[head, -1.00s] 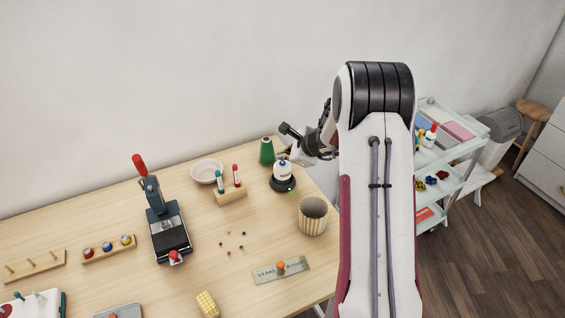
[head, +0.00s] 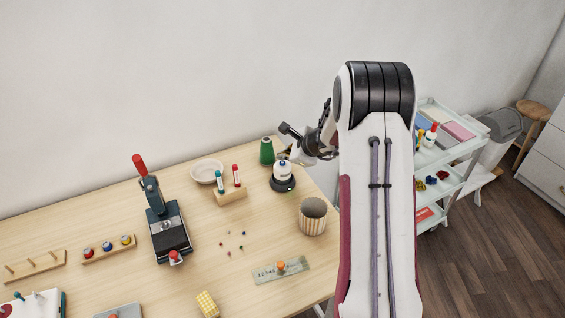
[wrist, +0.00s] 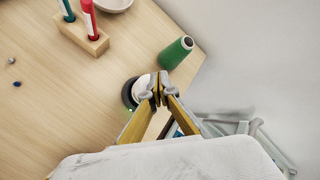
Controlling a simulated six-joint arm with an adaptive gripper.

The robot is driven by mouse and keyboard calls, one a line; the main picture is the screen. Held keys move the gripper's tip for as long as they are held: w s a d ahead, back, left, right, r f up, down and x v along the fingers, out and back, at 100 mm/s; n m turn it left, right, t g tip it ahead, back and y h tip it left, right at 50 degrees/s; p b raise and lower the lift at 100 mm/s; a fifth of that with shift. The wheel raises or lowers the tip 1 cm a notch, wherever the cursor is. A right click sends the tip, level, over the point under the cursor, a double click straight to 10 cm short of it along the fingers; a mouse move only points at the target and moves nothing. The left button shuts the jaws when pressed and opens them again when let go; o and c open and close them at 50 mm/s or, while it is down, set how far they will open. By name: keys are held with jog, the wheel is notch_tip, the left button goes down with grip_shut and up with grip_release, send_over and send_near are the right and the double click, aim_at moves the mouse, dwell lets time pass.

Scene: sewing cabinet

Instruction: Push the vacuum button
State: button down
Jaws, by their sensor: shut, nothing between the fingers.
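The small round desk vacuum (head: 283,183) stands near the table's far right corner, with a dark base, a white body and a blue part near its top. A small green light (head: 291,190) shows on its base; it also shows in the wrist view (wrist: 131,110). My gripper (wrist: 157,92) is shut and empty, its tips over the vacuum's white top (wrist: 142,88) in the wrist view. The fingers hide part of that top, and I see no separate button there. I cannot tell whether the tips touch it. In the head view my wrist reaches in from the right.
A green thread cone (head: 266,151) stands close behind the vacuum. A wooden block with pens (head: 230,195) and a white bowl (head: 206,172) are to its left. A striped cup (head: 312,222) stands in front. A wall is behind the table.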

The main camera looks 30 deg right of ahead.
aim_at(284, 164)
jog(key=shift+f, duration=0.6)
dwell(0.9)
jog(key=shift+r, duration=0.6)
jog(key=shift+r, duration=0.15)
dwell(0.3)
jog(key=shift+r, duration=2.9)
